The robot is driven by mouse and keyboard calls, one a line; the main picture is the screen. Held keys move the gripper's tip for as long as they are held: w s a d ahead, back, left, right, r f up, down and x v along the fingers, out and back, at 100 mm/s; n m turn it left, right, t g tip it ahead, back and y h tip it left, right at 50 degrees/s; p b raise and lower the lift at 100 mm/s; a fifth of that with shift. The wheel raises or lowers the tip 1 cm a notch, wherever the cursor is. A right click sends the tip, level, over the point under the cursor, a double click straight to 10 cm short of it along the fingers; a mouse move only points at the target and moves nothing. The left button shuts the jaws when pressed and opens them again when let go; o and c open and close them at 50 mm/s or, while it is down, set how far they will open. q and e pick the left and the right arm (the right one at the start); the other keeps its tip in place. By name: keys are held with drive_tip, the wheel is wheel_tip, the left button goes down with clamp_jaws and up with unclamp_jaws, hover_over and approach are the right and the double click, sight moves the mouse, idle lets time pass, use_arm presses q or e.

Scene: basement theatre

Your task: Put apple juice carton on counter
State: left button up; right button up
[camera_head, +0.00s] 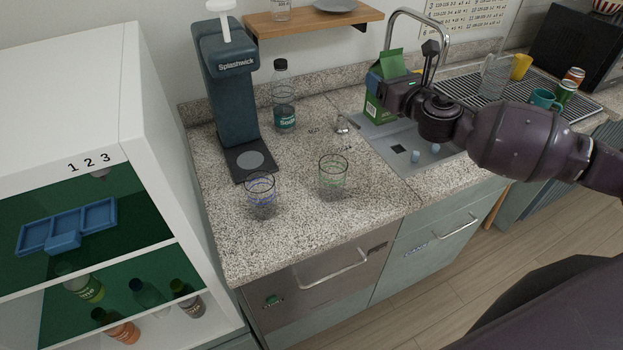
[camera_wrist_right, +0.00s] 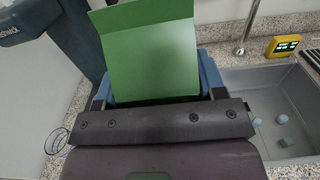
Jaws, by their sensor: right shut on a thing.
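The green apple juice carton (camera_head: 380,107) is upright at the left part of the sink, in front of the back ledge. My right gripper (camera_head: 386,84) is shut on its upper part. In the right wrist view the carton's green top (camera_wrist_right: 150,55) fills the space between the fingers of my right gripper (camera_wrist_right: 155,88). I cannot tell whether the carton's base touches anything. The speckled counter (camera_head: 295,222) lies to the left of the sink. My left gripper is not in view.
Two glasses (camera_head: 333,172) (camera_head: 261,190) stand near the counter's front. The sink (camera_head: 430,158) and faucet (camera_head: 392,28) are beside the carton. A white shelf unit (camera_head: 75,80) is at left.

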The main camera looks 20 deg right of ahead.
use_arm(q)
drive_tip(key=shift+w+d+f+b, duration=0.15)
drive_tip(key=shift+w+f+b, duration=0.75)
drive_tip(key=shift+b, duration=1.35)
use_arm(e)
wheel_tip(320, 180, down, 20)
drive_tip(key=shift+r, duration=0.25)
drive_tip(key=shift+d+f, duration=0.1)
drive_tip(key=shift+f, duration=0.05)
drive_tip(key=o, duration=1)
drive_tip(key=shift+o, duration=1)
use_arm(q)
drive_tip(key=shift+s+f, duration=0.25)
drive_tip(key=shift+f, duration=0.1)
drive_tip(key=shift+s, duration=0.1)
